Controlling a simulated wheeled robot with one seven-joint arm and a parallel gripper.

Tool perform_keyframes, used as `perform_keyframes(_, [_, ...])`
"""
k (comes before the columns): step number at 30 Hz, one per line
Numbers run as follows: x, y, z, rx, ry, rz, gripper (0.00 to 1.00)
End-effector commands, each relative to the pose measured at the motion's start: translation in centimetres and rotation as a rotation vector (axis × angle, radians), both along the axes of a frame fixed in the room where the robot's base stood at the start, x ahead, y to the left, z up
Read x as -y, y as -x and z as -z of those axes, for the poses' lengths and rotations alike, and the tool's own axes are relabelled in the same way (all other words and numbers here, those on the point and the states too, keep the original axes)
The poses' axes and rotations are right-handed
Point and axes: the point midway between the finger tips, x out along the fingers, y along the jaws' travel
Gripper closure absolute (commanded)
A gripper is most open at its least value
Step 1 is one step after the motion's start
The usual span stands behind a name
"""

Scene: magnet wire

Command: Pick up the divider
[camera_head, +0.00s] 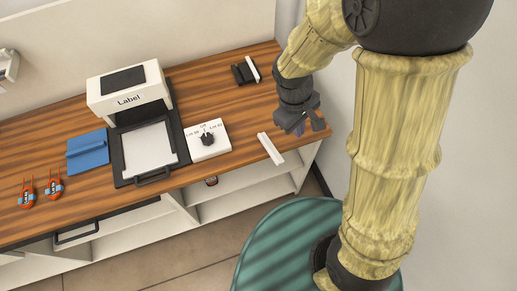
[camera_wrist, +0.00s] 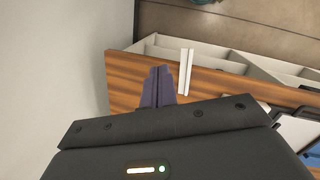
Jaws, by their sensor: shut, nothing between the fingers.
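A white strip, which looks like the divider (camera_head: 271,149), lies on the wooden counter near its front right edge. It also shows in the wrist view (camera_wrist: 186,71), just right of my fingers. My gripper (camera_head: 299,127) is above the right end of the counter, to the right of the strip and apart from it. In the wrist view my gripper (camera_wrist: 158,72) has its dark purple fingers together, with nothing between them.
The counter (camera_head: 225,82) also bears a white label machine (camera_head: 128,92), a white dial box (camera_head: 208,140), a black holder with a white piece (camera_head: 245,70), a blue block (camera_head: 88,150) and two orange-handled tools (camera_head: 27,194). A wall stands close on the right.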

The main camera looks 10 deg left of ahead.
Motion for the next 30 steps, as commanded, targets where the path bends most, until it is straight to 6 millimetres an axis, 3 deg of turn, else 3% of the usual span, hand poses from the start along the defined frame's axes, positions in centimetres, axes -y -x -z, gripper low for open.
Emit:
perform_keyframes(1, [-1.6, 0.2, 1.0, -0.023, 0.039, -0.097, 1.0])
perform_keyframes(8, [-7.8, 1.5, 3.9, -0.096, 0.23, -0.501, 1.0])
perform_keyframes(18, [-16.7, 5.3, 7.5, -0.128, 0.565, -1.049, 1.0])
perform_keyframes(24, [-19.2, 6.8, 8.2, -0.119, 0.674, -1.194, 1.0])
perform_keyframes(30, [-19.3, 6.9, 8.2, -0.119, 0.682, -1.201, 1.0])
